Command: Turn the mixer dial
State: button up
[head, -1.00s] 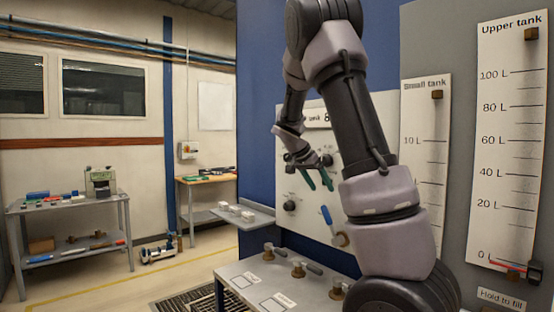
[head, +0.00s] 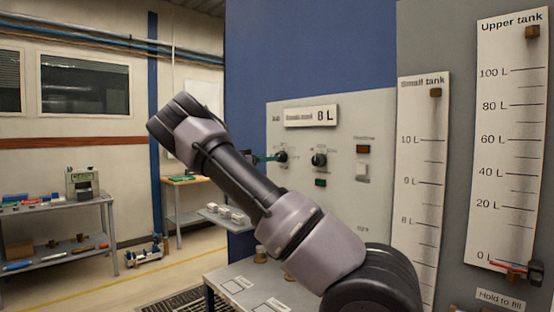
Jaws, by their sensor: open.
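The panel (head: 370,108) bears two black dials, a left dial (head: 281,157) and a right dial (head: 319,160). Their labels are too small to read, so I cannot tell which is the mixer dial. My gripper (head: 265,158) is mostly hidden behind my arm. A green fingertip shows just left of the left dial, at about its height. The gripper is open. I cannot tell whether it touches the dial.
A display (head: 312,115) above the dials reads 8 L. A brown button (head: 362,149), a pale switch (head: 362,172) and a green button (head: 320,183) are nearby. A small shelf (head: 226,220) with white blocks juts out at left.

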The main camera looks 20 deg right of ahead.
aim_at(280, 157)
jog(key=x, duration=0.7)
jog(key=shift+s, duration=0.1)
grip_shut()
